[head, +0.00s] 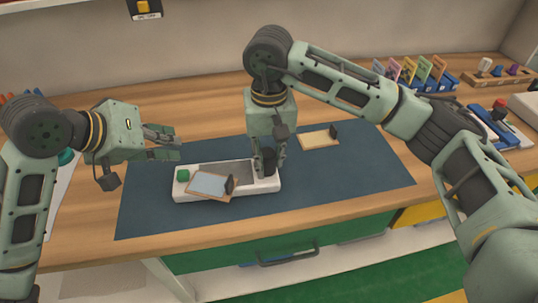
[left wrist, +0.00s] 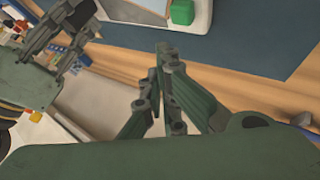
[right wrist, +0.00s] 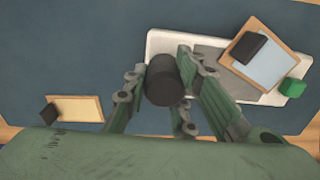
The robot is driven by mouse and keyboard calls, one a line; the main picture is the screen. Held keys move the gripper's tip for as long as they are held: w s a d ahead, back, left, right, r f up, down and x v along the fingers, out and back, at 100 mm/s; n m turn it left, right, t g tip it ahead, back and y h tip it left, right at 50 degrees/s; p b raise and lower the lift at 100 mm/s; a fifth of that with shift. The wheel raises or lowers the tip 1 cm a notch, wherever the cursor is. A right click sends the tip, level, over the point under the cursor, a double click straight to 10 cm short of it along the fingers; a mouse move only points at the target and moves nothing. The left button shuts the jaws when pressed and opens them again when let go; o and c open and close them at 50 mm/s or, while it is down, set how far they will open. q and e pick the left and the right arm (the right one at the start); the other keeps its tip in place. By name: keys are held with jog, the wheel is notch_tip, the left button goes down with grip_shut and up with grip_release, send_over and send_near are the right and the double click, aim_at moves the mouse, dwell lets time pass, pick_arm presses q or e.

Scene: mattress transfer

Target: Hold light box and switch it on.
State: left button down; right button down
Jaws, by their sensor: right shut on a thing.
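The light box is a white slab with a grey top (head: 225,168) on the blue mat. A green button (head: 183,175) sits at its left end. A dark cylinder (head: 269,161) stands at its right end. My right gripper (head: 270,170) points down and is shut on this cylinder; the right wrist view shows the fingers on either side of the cylinder (right wrist: 162,80). My left gripper (head: 178,148) is up and left of the green button, apart from the box. Its fingertips look close together and empty in the left wrist view (left wrist: 160,62). The green button also shows there (left wrist: 182,12).
A wood-framed pale panel with a dark block (head: 210,185) lies tilted over the box's front. A second wood-framed panel (head: 318,139) lies on the blue mat (head: 350,180) at right. Coloured cards (head: 410,72) and a peg rack (head: 495,74) stand at the back right. The mat's front is clear.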

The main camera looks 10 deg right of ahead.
pick_arm(q)
jog(key=shift+f, duration=1.8)
jog(key=shift+f, duration=0.75)
dwell(0.4)
jog(key=shift+r, duration=0.1)
pick_arm(e)
jog(key=shift+r, duration=0.1)
pick_arm(q)
jog(key=shift+r, duration=0.7)
jog(key=shift+r, duration=3)
